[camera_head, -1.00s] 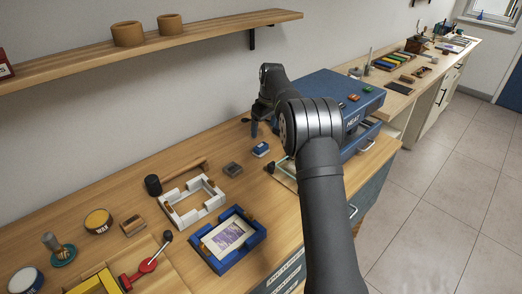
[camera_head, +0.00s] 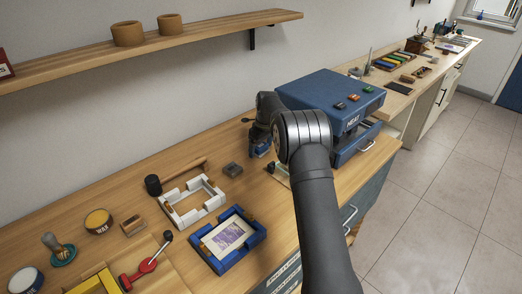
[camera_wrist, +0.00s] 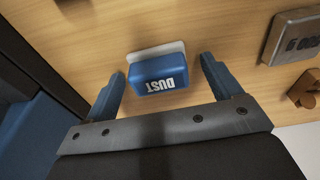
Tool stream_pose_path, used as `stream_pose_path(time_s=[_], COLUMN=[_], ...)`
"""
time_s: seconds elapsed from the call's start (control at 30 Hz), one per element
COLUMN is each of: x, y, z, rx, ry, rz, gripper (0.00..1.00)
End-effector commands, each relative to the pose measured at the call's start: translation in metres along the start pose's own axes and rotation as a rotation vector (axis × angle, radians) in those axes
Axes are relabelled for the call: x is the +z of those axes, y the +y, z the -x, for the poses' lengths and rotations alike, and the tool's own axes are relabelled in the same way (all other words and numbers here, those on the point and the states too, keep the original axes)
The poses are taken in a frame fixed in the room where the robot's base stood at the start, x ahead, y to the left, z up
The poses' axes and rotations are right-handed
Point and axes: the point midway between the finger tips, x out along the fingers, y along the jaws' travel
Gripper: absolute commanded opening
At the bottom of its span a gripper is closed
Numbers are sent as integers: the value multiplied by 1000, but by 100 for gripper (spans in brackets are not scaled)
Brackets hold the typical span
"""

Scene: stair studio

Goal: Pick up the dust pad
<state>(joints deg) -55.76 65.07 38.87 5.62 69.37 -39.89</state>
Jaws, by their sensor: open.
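The dust pad (camera_wrist: 158,76) is a small blue block with a pale base and the word DUST on it. It rests on the wooden bench top. My gripper (camera_wrist: 162,80) is open in the wrist view, with one blue finger on each side of the pad and a gap to each. In the head view the dust pad (camera_head: 263,152) is partly hidden by my gripper (camera_head: 258,148), which is low over it beside the blue heat press.
The blue HEAT machine (camera_head: 325,100) stands close to my arm on the right. A grey block (camera_head: 232,170) lies left of the pad. A white frame (camera_head: 176,216) and a blue frame (camera_head: 258,237) with a picture lie nearer the front.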

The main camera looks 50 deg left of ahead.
Motion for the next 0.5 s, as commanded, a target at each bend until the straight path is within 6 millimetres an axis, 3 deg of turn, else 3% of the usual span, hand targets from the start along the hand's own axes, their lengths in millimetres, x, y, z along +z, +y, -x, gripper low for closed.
stream_pose_path(time_s=[0.03, 0.3, 0.5], x=[0, 0, 0], y=[0, 0, 0], z=[0, 0, 1], rx=[0, 0, 0], ry=[0, 0, 0], rz=[0, 0, 0], gripper=[84, 35, 35])
